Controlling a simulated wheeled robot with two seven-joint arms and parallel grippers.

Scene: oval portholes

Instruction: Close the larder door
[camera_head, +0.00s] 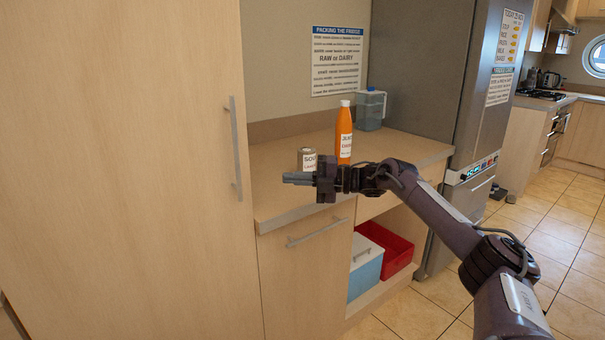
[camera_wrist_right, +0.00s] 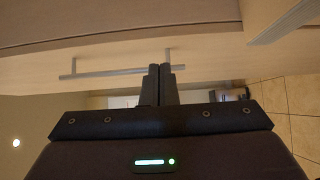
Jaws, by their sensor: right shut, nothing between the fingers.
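The larder door (camera_head: 120,150) is the tall pale wood panel filling the left of the head view. Its long vertical metal handle (camera_head: 235,148) is near its right edge. From this angle I cannot tell how far the door stands open. My right gripper (camera_head: 284,178) reaches in from the right, pointing left toward the handle. It is shut, empty and apart from the handle. In the right wrist view, the closed fingers (camera_wrist_right: 160,70) overlap a bar handle (camera_wrist_right: 110,74), apparently the larder's. My left gripper is not in view.
The counter (camera_head: 400,150) holds an orange bottle (camera_head: 344,135), a can (camera_head: 307,160) and a clear tub (camera_head: 370,109). A grey fridge (camera_head: 420,65) stands behind. Tiled floor (camera_head: 560,225) is open at right.

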